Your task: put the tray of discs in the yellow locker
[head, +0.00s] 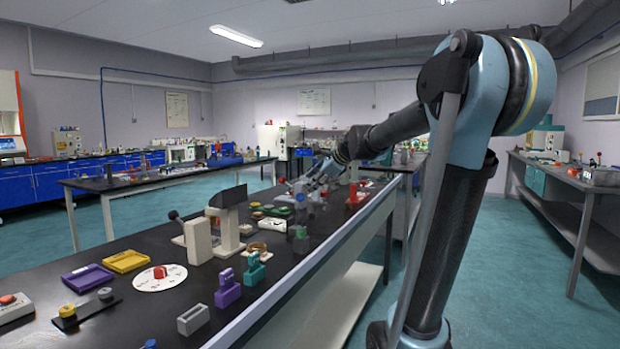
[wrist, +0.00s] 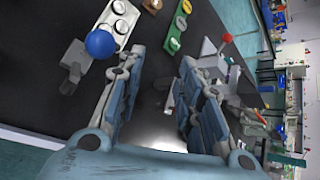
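My gripper (wrist: 158,85) is open in the wrist view, with its two fingers wide apart and dark bench top between them. In the head view my gripper (head: 318,178) is small and far down the long black bench, above its cluttered part. A white holder with round pieces (wrist: 118,22) lies beyond the left finger in the wrist view; it may be the tray of discs, but I cannot tell for certain. It is apart from the fingers. I cannot make out a yellow locker in either view.
A blue ball (wrist: 100,43) stands near the left finger. On the near bench are a yellow tray (head: 126,261), a purple tray (head: 88,278), a white dial disc (head: 160,278) and a beige upright device (head: 228,222). The floor (head: 530,270) to the right is clear.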

